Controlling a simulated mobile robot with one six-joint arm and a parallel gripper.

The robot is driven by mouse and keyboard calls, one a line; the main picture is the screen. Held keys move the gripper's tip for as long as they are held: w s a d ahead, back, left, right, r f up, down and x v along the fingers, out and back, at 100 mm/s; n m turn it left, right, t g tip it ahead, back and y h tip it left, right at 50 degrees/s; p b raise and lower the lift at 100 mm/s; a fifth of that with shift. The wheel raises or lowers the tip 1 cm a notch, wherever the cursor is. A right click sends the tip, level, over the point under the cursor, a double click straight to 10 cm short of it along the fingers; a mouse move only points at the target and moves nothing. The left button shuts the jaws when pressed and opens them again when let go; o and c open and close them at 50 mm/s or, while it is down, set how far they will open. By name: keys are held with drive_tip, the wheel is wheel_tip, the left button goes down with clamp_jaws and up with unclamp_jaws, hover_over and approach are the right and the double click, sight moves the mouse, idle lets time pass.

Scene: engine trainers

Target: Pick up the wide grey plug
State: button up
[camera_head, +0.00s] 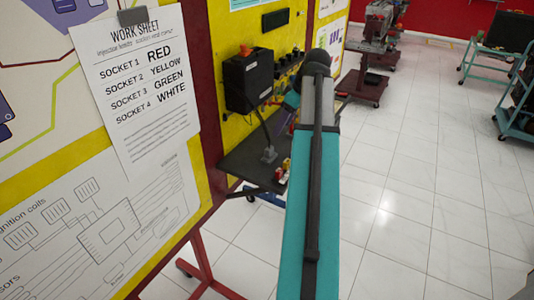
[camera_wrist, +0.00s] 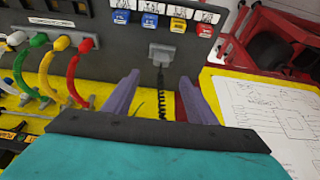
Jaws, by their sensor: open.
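The wide grey plug (camera_wrist: 161,51) shows in the wrist view on a dark panel, above centre, with a coiled black cord running down from it. My gripper (camera_wrist: 160,77) is open, with its two purple-grey fingers apart. The plug appears just beyond the fingertips, roughly centred between them, and the cord shows in the gap. I see no contact. In the head view a small grey piece on a black cable (camera_head: 268,154), which looks like this plug, is on the dark shelf. My teal arm hides much of the area beside it.
Green (camera_wrist: 38,40), yellow (camera_wrist: 60,43) and red (camera_wrist: 86,45) plugs with curved cables are left of the gripper in the wrist view. Blue and yellow labelled parts line the panel's top. A work sheet (camera_head: 135,85) hangs on the board.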

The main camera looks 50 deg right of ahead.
sight(269, 148)
drive_tip(key=shift+w+f, duration=0.1)
drive_tip(key=shift+f, duration=0.05)
drive_tip(key=shift+p+x, duration=0.8)
drive_tip(key=shift+x, duration=3.3)
drive_tip(key=shift+p+x, duration=0.85)
drive_tip(key=shift+x, duration=1.75)
drive_tip(key=shift+a, duration=0.1)
drive_tip(key=c, duration=0.7)
